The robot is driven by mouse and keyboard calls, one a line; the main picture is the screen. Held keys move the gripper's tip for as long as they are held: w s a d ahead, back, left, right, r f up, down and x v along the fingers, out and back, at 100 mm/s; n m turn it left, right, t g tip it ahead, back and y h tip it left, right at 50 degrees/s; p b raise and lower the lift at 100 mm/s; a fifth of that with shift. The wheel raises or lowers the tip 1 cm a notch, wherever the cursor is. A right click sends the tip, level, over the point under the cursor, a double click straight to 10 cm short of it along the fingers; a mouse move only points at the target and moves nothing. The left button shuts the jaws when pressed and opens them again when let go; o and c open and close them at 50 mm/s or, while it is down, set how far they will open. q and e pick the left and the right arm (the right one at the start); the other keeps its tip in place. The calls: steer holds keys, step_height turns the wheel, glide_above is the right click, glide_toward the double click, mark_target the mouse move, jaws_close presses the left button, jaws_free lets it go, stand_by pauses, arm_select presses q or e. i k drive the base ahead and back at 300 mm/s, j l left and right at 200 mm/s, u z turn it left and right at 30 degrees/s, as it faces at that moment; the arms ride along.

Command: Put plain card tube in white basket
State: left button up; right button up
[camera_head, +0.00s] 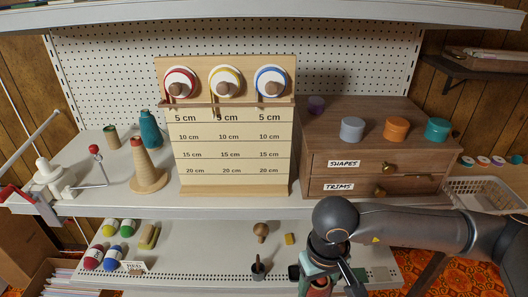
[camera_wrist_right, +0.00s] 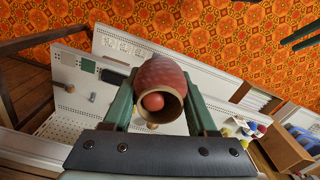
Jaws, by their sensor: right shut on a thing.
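A short tan cylinder (camera_head: 111,137), which looks like a card tube, stands upright at the back left of the upper shelf. The white basket (camera_head: 485,193) is at the far right, beyond the drawer unit; its inside is mostly hard to make out. My right gripper (camera_head: 320,284) is low in front of the lower shelf. In the right wrist view its green fingers (camera_wrist_right: 158,102) are shut on a red thing (camera_wrist_right: 160,72) with a hollow tan end. A small red ball shape shows inside that end. My left gripper is not in view.
The wooden drawer unit (camera_head: 375,155) carries several round coloured things. The lower shelf (camera_head: 205,255) holds several yarn rolls, with free room in its middle.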

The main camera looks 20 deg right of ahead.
mark_target(478, 202)
steer(key=k+l, duration=0.1)
steer(key=l, duration=1.2)
steer(key=k+l, duration=0.15)
steer(key=l, duration=1.15)
steer(key=i+l, duration=0.1)
steer(key=l, duration=0.35)
steer(key=i+l, duration=0.1)
steer(key=l, duration=0.85)
steer(key=i, duration=0.05)
